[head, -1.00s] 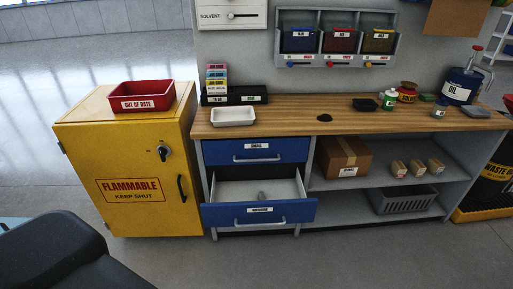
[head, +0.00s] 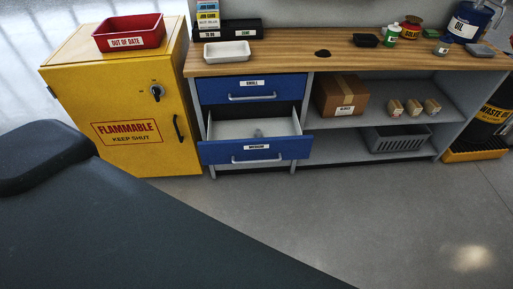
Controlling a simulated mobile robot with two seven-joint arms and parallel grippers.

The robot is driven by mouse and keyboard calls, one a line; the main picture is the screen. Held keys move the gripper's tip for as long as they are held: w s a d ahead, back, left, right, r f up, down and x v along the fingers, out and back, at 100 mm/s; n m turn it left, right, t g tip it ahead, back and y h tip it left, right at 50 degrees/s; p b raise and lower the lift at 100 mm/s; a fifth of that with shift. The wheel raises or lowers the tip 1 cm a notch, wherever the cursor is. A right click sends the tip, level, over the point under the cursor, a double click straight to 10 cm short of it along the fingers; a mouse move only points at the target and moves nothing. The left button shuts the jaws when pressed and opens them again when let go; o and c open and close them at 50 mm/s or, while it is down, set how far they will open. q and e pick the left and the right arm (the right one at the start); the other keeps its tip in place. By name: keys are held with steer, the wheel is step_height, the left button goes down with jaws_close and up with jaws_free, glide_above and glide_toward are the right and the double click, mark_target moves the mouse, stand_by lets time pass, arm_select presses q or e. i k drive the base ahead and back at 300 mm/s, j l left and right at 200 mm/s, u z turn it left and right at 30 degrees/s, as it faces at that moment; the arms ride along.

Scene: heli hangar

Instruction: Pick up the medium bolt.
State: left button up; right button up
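The lower blue drawer (head: 222,154), labelled MEDIUM, is pulled open beneath the workbench. A small grey object (head: 258,133), which could be the medium bolt, stands inside it near the front; its shape is too small to make out. The upper blue drawer (head: 252,88), labelled SMALL, is shut. A large dark arm link of mine fills the lower left of the head view. Neither of my grippers shows.
A yellow flammables cabinet (head: 112,110) with a red OUT OF DATE bin (head: 128,36) stands left of the bench. A white tray (head: 227,51) sits on the wooden benchtop (head: 285,50). A cardboard box (head: 341,95) is on the shelf. The floor (head: 360,220) in front is clear.

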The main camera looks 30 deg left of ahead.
mark_target(258, 134)
steer(key=j+z, duration=0.15)
steer(key=j, duration=0.55)
steer(key=j+z, duration=0.2)
steer(key=j, duration=0.55)
steer(key=j+z, duration=0.15)
steer(key=j, duration=0.55)
steer(key=k+j+z, duration=0.2)
steer(key=j, duration=0.5)
steer(key=i+j, duration=0.05)
